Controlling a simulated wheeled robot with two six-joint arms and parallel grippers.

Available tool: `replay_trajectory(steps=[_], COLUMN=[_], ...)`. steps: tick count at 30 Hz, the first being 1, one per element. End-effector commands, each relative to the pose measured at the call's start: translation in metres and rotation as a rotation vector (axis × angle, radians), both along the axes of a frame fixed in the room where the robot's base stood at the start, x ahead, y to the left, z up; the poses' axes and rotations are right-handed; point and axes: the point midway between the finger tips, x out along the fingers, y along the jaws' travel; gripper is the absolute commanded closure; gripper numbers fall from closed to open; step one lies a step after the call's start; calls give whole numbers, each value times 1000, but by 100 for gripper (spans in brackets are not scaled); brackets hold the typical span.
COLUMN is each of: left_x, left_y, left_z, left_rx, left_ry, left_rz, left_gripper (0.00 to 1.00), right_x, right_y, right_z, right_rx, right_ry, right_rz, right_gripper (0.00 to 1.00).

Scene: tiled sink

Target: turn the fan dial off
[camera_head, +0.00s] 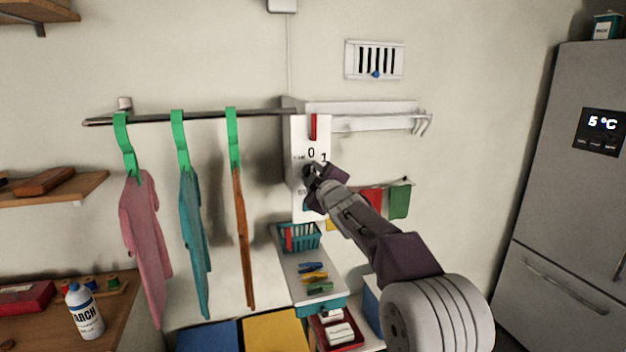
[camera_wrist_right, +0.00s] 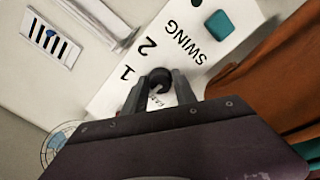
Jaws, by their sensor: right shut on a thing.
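The fan panel (camera_head: 300,135) is a white upright plate on the wall, with "0" and "1" printed on it and a red piece at its top. It also shows in the right wrist view (camera_wrist_right: 225,45), where "1", "2" and "SWING" can be read beside a teal button (camera_wrist_right: 219,22). The round black fan dial (camera_wrist_right: 158,79) sits between the fingertips of my right gripper (camera_head: 315,174), which is shut on it. In the head view my gripper hides the dial. I cannot tell which mark the dial points at. My left gripper is out of view.
Pink (camera_head: 146,225), teal (camera_head: 195,240) and orange (camera_head: 242,235) cloths hang from a rail (camera_head: 205,115) left of the panel. A teal basket (camera_head: 299,237) and pegs (camera_head: 315,278) sit below. A slotted vent (camera_head: 375,59) is above right, and a fridge (camera_head: 560,170) stands at the far right.

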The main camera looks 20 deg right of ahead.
Motion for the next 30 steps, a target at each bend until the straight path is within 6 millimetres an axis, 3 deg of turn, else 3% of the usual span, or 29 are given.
replay_trajectory(steps=[23, 24, 25, 30], left_x=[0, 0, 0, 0], left_y=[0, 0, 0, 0], left_z=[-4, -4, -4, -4], left_rx=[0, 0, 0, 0], left_ry=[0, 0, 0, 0], left_rz=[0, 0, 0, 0], left_gripper=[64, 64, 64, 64], right_x=[0, 0, 0, 0], right_y=[0, 0, 0, 0], right_z=[-2, -1, -1, -1], right_rx=[-85, -85, -85, -84], right_ry=[1, 1, 1, -1], right_rz=[0, 0, 0, 0], right_gripper=[100, 56, 47, 45])
